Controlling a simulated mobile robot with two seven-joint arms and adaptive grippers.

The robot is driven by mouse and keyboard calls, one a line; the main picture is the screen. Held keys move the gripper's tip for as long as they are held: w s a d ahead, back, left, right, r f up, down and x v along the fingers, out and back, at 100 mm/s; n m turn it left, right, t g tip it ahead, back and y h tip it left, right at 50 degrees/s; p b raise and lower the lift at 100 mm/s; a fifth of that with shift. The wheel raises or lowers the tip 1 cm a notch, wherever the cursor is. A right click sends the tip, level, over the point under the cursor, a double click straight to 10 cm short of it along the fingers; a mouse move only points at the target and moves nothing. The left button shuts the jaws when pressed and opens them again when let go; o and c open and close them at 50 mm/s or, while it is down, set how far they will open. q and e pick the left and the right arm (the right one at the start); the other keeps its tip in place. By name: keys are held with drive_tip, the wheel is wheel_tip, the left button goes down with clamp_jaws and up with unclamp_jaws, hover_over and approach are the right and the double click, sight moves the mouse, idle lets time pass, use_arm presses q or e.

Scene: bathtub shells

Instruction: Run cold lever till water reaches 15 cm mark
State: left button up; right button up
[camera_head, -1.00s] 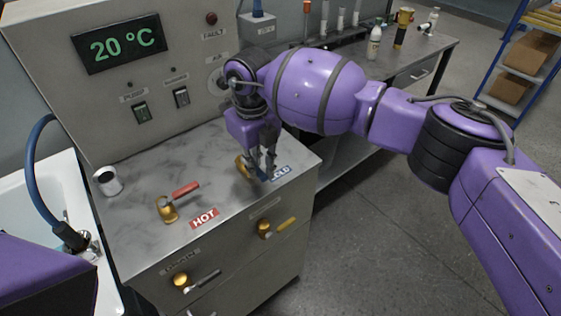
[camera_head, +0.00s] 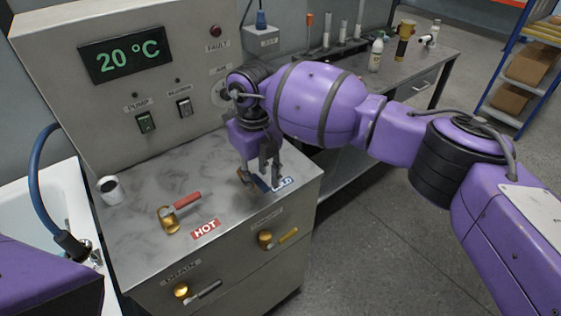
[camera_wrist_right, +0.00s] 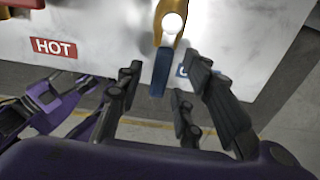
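The cold lever has a brass body (camera_wrist_right: 172,22) and a blue handle (camera_wrist_right: 159,72). In the head view its handle (camera_head: 258,184) is partly hidden by my right gripper (camera_head: 266,174), beside the COLD label (camera_head: 282,184). In the right wrist view the fingers of my right gripper (camera_wrist_right: 172,100) are spread, with the blue handle between them and gaps on both sides. The white tub (camera_head: 35,210) is at the left; its water level and 15 cm mark do not show. My left arm covers its near part; I cannot make out my left gripper.
The hot lever (camera_head: 178,212) with a red handle stands left on the same metal top, near a white cup-like item (camera_head: 110,190). A drain lever (camera_head: 195,290) and another yellow-handled lever (camera_head: 277,239) are on the front. The display (camera_head: 125,55) reads 20 °C.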

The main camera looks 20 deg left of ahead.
sight(259, 181)
wheel_tip(259, 181, up, 12)
idle(0.5)
